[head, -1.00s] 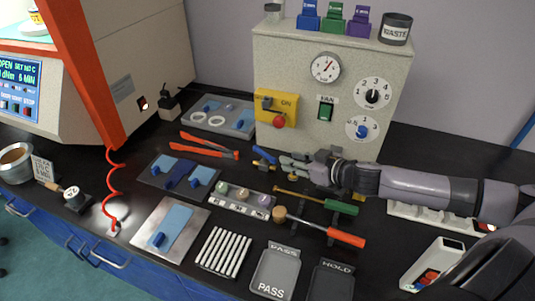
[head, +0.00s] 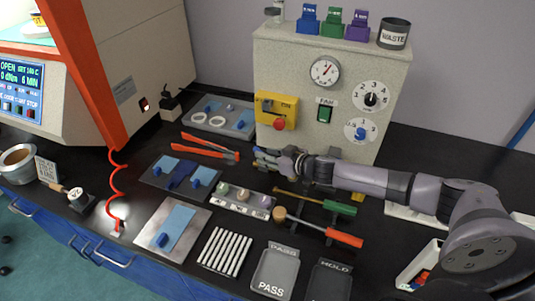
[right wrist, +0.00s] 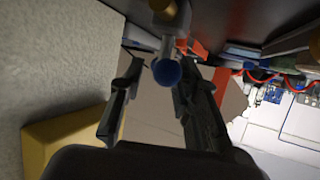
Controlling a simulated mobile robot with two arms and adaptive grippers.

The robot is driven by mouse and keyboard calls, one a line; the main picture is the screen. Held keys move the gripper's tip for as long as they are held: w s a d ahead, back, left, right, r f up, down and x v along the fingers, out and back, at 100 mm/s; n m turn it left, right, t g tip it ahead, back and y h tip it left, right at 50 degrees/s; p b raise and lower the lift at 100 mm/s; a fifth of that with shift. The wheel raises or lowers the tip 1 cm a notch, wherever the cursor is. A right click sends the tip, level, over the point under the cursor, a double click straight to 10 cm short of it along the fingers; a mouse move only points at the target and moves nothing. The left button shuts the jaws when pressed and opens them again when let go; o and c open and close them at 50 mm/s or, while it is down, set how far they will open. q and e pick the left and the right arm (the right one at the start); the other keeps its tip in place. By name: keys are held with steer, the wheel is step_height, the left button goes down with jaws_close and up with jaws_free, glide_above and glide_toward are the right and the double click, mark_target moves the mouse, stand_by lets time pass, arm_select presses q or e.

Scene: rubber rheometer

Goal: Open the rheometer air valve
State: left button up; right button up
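The air valve's blue handle (right wrist: 167,72) shows end-on in the right wrist view, with a metal fitting (right wrist: 166,12) beyond it. My right gripper (head: 262,157) is at the front of the grey cabinet's foot, below the yellow switch box, and mostly hides the valve in the head view. In the right wrist view its two dark fingers (right wrist: 155,80) are apart, with the blue handle end between them. The handle is closer to the right-hand finger; whether it touches is unclear. My left gripper is not in view.
The grey cabinet (head: 340,85) stands behind my gripper, with a yellow switch box (head: 277,106) and dials. Red-handled tongs (head: 210,146) lie to the left. A small sample rack (head: 243,199) and a green-handled tool (head: 340,208) lie in front.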

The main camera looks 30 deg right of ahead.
steer(key=shift+w+a, duration=0.1)
steer(key=shift+w, duration=0.05)
jaws_close()
stand_by(0.4)
